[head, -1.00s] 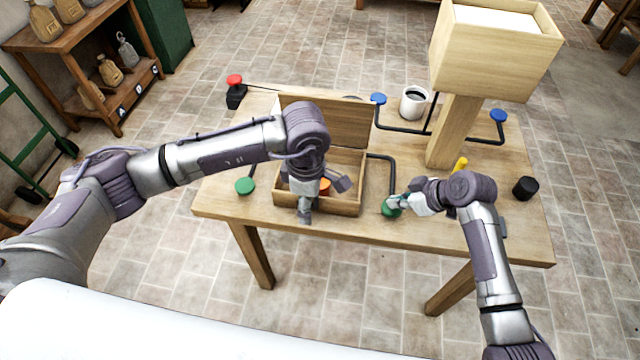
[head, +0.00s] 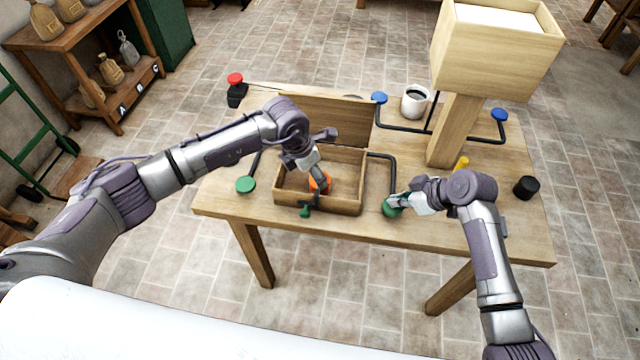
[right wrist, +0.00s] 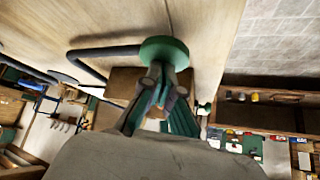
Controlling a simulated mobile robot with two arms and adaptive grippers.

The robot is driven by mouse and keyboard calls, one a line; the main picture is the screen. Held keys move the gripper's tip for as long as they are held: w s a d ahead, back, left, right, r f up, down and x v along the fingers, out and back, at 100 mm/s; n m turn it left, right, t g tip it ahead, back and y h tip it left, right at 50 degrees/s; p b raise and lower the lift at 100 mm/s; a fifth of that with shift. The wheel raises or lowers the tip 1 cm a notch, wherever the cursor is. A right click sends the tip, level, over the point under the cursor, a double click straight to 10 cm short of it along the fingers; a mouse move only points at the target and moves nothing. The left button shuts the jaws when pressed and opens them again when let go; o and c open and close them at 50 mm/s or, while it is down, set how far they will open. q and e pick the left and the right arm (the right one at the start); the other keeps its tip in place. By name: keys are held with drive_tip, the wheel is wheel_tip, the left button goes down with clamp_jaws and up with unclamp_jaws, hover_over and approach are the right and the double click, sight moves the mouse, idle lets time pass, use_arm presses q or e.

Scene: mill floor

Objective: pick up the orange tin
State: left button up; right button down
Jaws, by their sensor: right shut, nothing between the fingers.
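The orange tin (head: 318,187) sits inside an open wooden box (head: 346,207) on the table, partly covered by my left gripper. My left gripper (head: 321,184) reaches down into the box right at the tin. Whether its fingers are apart or closed on the tin cannot be made out. My right gripper (head: 396,203) is shut and empty at the green knob (head: 388,209) to the right of the box. In the right wrist view its fingers (right wrist: 163,75) point at the green knob (right wrist: 163,47); whether they touch is unclear.
The box's raised lid (head: 330,118) stands behind it. A small green knob (head: 305,211) is at the box's front. Another green knob (head: 246,184), blue knobs (head: 379,98), a mug (head: 414,102), a black cylinder (head: 526,187) and a wooden hopper (head: 490,65) stand around.

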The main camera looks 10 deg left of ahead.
use_arm(q)
drive_tip(key=shift+d+x, duration=0.15)
drive_tip(key=shift+x, duration=1.35)
drive_tip(key=shift+d+x, duration=0.15)
drive_tip(key=shift+x, duration=1.35)
drive_tip(key=shift+w+r, duration=0.1)
drive_tip(key=c, duration=1)
wheel_tip(320, 180, up, 10)
drive_tip(key=s, duration=1.3)
drive_tip(key=shift+r, duration=0.5)
drive_tip(key=shift+r, duration=0.1)
use_arm(e)
drive_tip(key=shift+r, duration=0.1)
